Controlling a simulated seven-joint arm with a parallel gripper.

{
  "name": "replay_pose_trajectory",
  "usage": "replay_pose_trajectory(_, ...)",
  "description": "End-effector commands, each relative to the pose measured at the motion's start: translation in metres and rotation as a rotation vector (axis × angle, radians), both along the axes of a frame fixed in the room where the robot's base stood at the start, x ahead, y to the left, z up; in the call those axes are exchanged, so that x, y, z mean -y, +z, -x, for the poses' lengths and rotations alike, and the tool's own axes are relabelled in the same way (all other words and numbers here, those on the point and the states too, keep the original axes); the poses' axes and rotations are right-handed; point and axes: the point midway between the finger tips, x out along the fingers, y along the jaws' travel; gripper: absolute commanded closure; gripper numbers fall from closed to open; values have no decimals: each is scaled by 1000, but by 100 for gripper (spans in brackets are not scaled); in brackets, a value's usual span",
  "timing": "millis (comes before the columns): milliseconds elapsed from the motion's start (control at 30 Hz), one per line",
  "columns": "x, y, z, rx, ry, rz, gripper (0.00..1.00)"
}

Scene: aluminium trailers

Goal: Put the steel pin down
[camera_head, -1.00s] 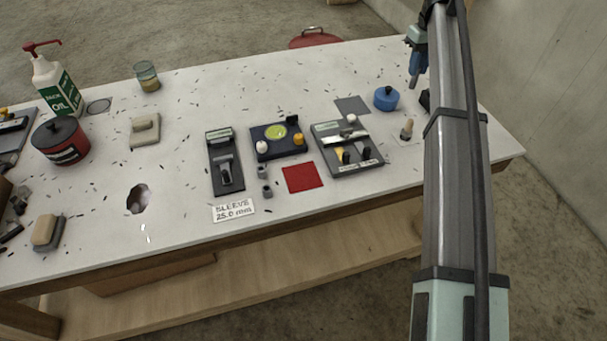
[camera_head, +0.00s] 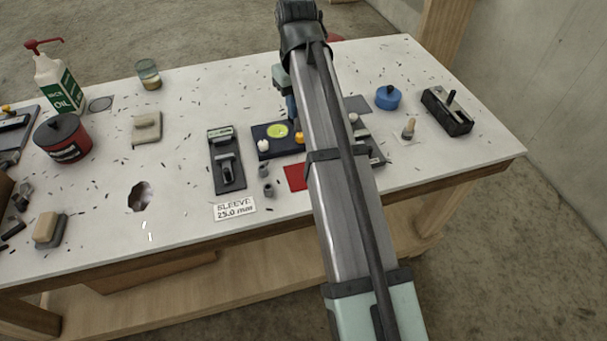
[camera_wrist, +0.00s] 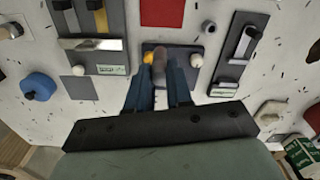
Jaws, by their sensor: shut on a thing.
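In the wrist view my gripper (camera_wrist: 160,80) points down with its blue fingers shut on a grey, rounded, upright piece, which I take to be the steel pin (camera_wrist: 159,66). Below and around it is a small dark plate (camera_wrist: 180,53) with an orange knob (camera_wrist: 148,57) and a white knob (camera_wrist: 197,60). In the head view my gripper (camera_head: 291,108) is by the far right part of that plate (camera_head: 268,154), which has a yellow-green disc (camera_head: 277,131). My arm hides the pin there. I cannot tell whether the pin touches the plate.
A red square (camera_head: 295,177) lies in front of the plate. A dark sleeve fixture (camera_head: 226,175) stands left of it, and a grey panel (camera_head: 376,155) with handles is partly hidden on the right. A blue pot (camera_head: 388,97) and a black block (camera_head: 448,110) stand further right.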

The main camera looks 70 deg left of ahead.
Motion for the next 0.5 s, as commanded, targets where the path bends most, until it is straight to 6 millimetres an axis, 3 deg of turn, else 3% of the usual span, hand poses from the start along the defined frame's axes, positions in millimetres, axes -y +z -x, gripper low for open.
replay_pose_trajectory(33, 21, -5, 0, 0, -36, 0, 100)
replay_pose_trajectory(167, 48, -13, 2, 0, -162, 0, 100)
replay_pose_trajectory(500, 51, -13, 2, 0, -404, 0, 100)
